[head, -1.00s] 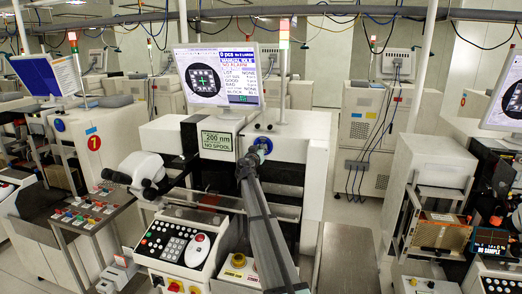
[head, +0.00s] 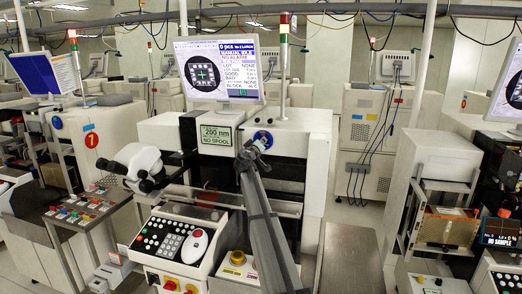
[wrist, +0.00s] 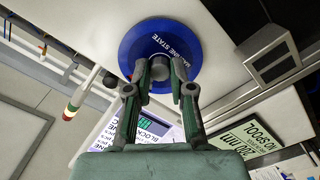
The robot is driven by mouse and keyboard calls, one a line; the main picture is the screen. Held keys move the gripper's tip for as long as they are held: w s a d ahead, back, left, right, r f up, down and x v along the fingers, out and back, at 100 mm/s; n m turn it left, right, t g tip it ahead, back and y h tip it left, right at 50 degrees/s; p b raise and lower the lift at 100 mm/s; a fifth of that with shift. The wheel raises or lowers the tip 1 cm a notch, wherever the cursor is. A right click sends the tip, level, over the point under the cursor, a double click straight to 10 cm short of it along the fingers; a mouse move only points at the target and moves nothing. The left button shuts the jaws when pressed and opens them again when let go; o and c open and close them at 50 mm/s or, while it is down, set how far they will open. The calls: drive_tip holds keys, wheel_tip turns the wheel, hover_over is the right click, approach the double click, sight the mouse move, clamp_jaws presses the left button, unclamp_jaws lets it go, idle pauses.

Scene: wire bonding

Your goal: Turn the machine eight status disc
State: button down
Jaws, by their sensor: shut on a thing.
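The status disc (wrist: 137,45) is a blue round plate marked "MACHINE STATE", with a grey knob at its centre. In the wrist view its lettering runs tilted down the right side. My gripper (wrist: 160,88) has its two fingers on either side of the knob and is shut on it. In the head view the disc (head: 267,135) sits on the machine's white front, right of the "200 nm NO SPOOL" sign, partly hidden by my gripper (head: 256,147). The disc's turn angle cannot be read there.
The monitor (head: 240,62) stands above the disc on the machine. The microscope (head: 137,166) is at left and the keypad console (head: 172,240) below. The "NO SPOOL" sign (wrist: 240,143) shows close by in the wrist view.

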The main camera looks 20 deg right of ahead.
drive_tip(key=shift+n+y+p, duration=0.3)
drive_tip(key=shift+n+p, duration=6)
drive_tip(key=shift+n, duration=8.3)
drive_tip(key=shift+d, duration=0.1)
drive_tip(key=c, duration=1)
unclamp_jaws()
